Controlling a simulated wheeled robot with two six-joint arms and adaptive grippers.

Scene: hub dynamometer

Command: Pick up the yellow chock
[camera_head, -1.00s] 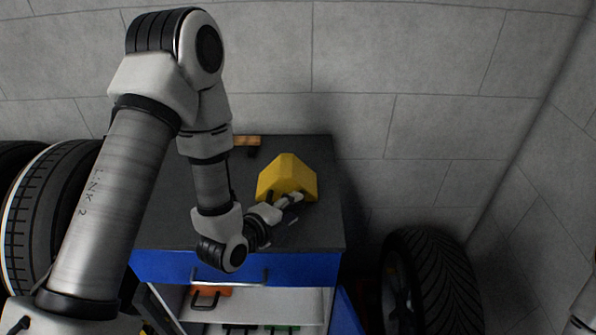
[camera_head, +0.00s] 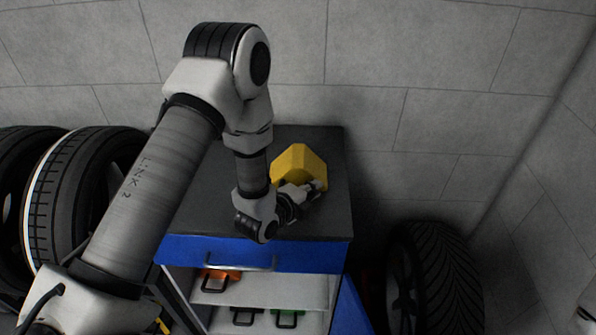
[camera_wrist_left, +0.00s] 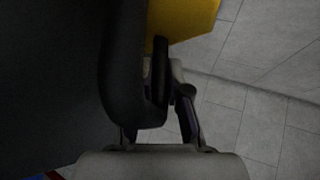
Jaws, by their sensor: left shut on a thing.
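The yellow chock (camera_head: 299,164) is a blocky wedge with sloped faces, over the dark top of the blue cabinet. My left gripper (camera_head: 312,187) is shut on its near lower side.
The blue cabinet (camera_head: 300,257) has open shelves with orange and green handled items below. Tires stand at the left (camera_head: 75,195) and a tire stands at the right (camera_head: 440,275). A grey block wall (camera_head: 440,60) rises behind.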

